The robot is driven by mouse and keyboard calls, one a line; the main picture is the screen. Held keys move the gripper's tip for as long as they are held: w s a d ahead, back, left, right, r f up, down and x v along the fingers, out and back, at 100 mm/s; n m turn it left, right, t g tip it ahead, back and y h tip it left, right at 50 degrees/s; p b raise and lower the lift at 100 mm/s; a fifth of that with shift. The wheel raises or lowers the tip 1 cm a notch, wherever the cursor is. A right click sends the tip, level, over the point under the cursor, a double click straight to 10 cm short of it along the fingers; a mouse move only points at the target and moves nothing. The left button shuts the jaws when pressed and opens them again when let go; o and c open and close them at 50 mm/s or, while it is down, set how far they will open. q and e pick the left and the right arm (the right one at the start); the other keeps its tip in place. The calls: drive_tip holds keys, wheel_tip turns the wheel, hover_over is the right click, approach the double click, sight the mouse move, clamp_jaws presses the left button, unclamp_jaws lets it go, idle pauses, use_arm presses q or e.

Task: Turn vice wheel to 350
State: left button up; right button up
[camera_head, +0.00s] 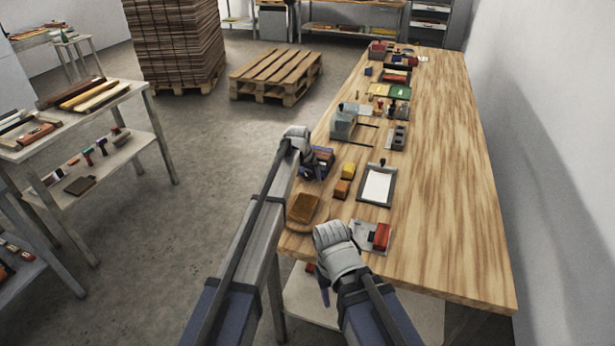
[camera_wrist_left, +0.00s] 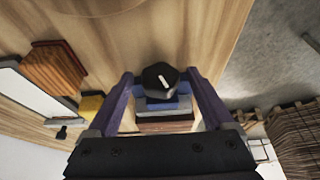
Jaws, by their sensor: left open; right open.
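The vice wheel is a black, many-sided knob (camera_wrist_left: 160,80) with a white mark on its face in the left wrist view. Behind it are the blue body of the vice (camera_wrist_left: 178,103) and a brown block. My left gripper (camera_wrist_left: 160,76) is open, with one purple finger on each side of the knob; I cannot tell if either touches it. In the head view my left gripper (camera_head: 309,169) is at the table's left edge by the vice, and the knob is not clear there. My right gripper (camera_head: 322,284) is open and empty near the table's front left corner.
Near the vice are a yellow block (camera_head: 348,171), an orange block (camera_head: 342,189), a clipboard (camera_head: 389,189) and a brown block (camera_head: 305,205). A red block (camera_head: 381,236) lies nearer my right arm. A grey machine (camera_head: 343,122) stands beyond. The table's right side is clear.

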use_arm(q)
drive_tip(key=c, duration=1.4)
drive_tip(key=shift+o, duration=0.2)
drive_tip(key=shift+s+d+f+t+y, duration=0.15)
drive_tip(key=shift+d+t+y, duration=0.15)
drive_tip(key=shift+y, duration=0.5)
drive_tip(key=shift+m+t+y+b, duration=0.45)
drive_tip(key=shift+y+b, duration=0.35)
drive_tip(key=shift+y, duration=0.3)
drive_tip(key=o, duration=1.4)
drive_tip(key=shift+c, duration=0.2)
drive_tip(key=shift+r, duration=0.2)
drive_tip(key=p+v, duration=0.6)
drive_tip(key=v, duration=0.1)
drive_tip(key=shift+r+p, duration=0.3)
drive_tip(key=shift+p, duration=0.1)
drive_tip(key=shift+s, duration=0.1)
